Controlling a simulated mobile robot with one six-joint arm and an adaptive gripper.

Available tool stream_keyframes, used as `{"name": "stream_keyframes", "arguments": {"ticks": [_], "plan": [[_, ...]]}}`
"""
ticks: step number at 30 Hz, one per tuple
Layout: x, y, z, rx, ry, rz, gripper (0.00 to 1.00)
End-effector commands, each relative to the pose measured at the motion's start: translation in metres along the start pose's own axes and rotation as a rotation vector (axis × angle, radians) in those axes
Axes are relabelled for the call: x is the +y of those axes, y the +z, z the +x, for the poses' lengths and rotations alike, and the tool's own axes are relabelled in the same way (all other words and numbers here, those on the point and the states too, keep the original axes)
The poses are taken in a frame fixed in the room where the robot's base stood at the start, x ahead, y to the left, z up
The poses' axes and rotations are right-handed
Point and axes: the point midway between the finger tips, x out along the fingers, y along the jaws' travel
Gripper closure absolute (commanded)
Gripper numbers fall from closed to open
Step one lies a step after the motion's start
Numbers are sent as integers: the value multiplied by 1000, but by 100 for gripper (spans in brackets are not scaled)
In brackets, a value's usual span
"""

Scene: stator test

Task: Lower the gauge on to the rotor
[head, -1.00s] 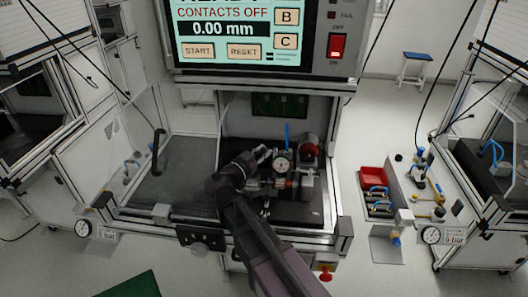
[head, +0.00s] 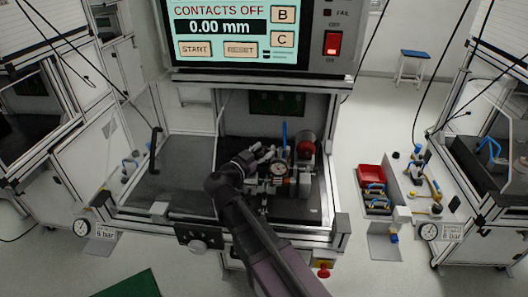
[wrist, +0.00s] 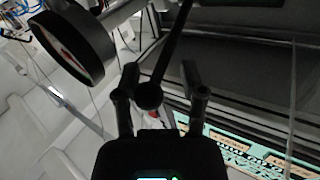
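The gauge (head: 278,168) is a round white dial with a dark rim, at the middle of the fixture in the head view. In the wrist view its dial (wrist: 72,42) is large and seen edge-on at the upper left. My gripper (head: 266,153) is just left of and above the dial. In the wrist view my gripper (wrist: 163,90) has its two fingers apart, with a black ball knob (wrist: 148,95) on a rod between them, nearer the left finger. A gap shows at the right finger. I cannot make out the rotor for certain among the metal parts under the gauge.
A red cylinder (head: 306,148) and a blue handle (head: 284,134) stand behind the gauge. The screen (head: 222,27) above reads CONTACTS OFF and 0.00 mm. The dark bench on the left (head: 180,178) is clear. A red bin (head: 370,175) is at the right.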

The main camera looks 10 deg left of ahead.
Motion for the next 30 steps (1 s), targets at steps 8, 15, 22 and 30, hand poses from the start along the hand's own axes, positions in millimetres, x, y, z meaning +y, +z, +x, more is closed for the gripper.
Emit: {"name": "stream_keyframes", "arguments": {"ticks": [8, 15, 22, 30], "plan": [[-4, 0, 0, 1, -7, 0, 53], [-4, 0, -6, 1, -9, 0, 53], [-4, 0, -26, 0, -11, 0, 53], [-4, 0, -57, -1, -12, 1, 53]]}}
